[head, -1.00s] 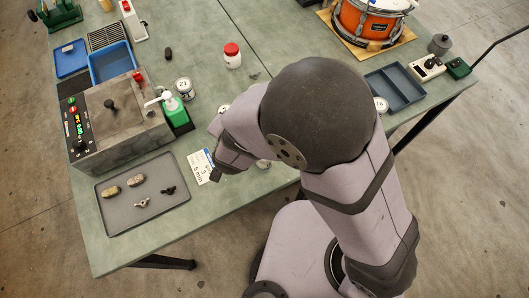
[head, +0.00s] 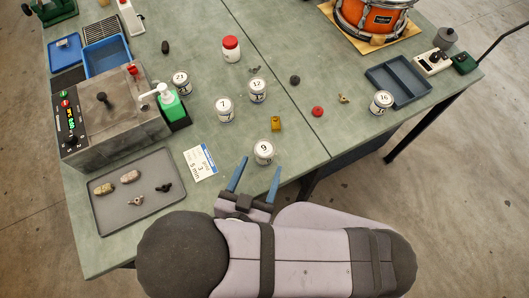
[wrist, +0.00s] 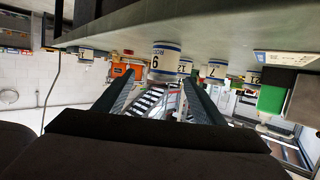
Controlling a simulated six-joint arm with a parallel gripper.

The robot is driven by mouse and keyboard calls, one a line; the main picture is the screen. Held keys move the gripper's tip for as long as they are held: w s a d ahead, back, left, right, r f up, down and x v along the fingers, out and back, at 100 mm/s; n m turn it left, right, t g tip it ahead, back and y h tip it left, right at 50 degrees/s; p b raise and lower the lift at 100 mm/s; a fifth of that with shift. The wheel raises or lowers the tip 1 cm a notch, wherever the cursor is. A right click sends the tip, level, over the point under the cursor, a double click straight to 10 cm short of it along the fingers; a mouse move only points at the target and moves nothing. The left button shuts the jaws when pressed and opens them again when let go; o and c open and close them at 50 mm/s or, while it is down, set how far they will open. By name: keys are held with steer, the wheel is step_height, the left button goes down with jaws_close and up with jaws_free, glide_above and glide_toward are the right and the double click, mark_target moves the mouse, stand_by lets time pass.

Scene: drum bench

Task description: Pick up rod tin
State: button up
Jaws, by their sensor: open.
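Tin 9 (head: 264,153) is nearest the front edge; tin 7 (head: 224,109), tin 12 (head: 257,90), tin 21 (head: 182,83) and tin 16 (head: 381,102) stand farther off. I cannot surely read which label says rod. My gripper (head: 259,175) is open and empty, its blue fingers pointing at tin 9, which lies just beyond the tips. In the wrist view, which looks upside down, tin 9 (wrist: 165,60) shows beyond and between my gripper's fingers (wrist: 157,88), apart from them.
A grey tray (head: 112,212) with small parts is at front left. A red-lidded jar (head: 231,49) and an empty divided tray (head: 401,88) are farther back.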

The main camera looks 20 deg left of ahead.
mark_target(262, 158)
steer(key=shift+x, duration=1)
steer(key=shift+w+a+p, duration=0.1)
steer(key=shift+w+p, duration=0.45)
steer(key=shift+p, duration=0.1)
steer(key=x, duration=0.1)
steer(key=p+x, duration=0.1)
steer(key=x, duration=0.1)
steer(key=shift+a, duration=0.2)
steer(key=shift+w+f, duration=0.25)
steer(key=shift+w, duration=0.25)
steer(key=c, duration=1.3)
